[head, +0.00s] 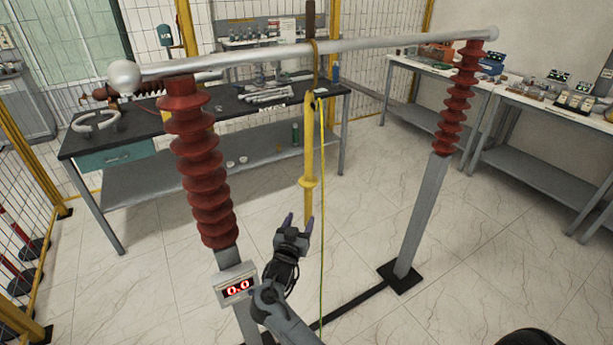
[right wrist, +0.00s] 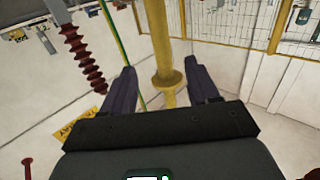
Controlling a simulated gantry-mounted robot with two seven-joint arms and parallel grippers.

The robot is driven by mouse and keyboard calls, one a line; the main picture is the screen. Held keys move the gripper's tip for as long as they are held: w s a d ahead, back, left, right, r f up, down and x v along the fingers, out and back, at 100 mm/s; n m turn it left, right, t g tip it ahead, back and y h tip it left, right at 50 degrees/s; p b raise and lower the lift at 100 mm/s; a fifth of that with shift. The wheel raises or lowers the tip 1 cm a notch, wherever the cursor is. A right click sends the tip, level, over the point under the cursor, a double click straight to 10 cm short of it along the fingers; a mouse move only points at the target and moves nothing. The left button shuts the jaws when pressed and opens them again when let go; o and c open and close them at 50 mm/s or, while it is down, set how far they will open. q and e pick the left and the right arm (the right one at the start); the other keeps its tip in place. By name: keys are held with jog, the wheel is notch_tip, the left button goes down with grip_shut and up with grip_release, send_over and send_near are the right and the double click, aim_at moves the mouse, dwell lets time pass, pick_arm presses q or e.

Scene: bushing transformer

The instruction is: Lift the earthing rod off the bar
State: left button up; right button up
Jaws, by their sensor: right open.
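The yellow earthing rod (head: 309,140) hangs upright from the bar (head: 400,41) by a hook at its top. A wider yellow collar (head: 309,183) sits low on the rod, above its lower end. A green-yellow cable (head: 322,200) hangs beside it. My right gripper (head: 299,221) is open, at the rod's lower end, below the collar. In the right wrist view the rod (right wrist: 155,35) and its collar (right wrist: 168,79) appear between the spread fingers of the gripper (right wrist: 163,72), with a gap on both sides. My left gripper is not in view.
Two red ribbed insulators (head: 205,175) (head: 458,100) on grey posts carry the bar. A dark-topped workbench (head: 150,125) stands behind; white benches (head: 470,83) are at right. Open tiled floor lies between the posts.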

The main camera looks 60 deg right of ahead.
aim_at(307, 202)
jog(key=x, duration=0.5)
jog(key=shift+w+r+b, duration=0.2)
jog(key=shift+b, duration=0.1)
jog(key=shift+f+b+x, duration=0.15)
jog(key=shift+b+x, duration=0.1)
jog(key=shift+x, duration=1.25)
jog(key=shift+f+b+x, duration=0.15)
jog(key=shift+b+x, duration=0.05)
jog(key=shift+x, duration=1.3)
jog(key=shift+s, duration=0.1)
jog(key=shift+c, duration=0.7)
grip_shut()
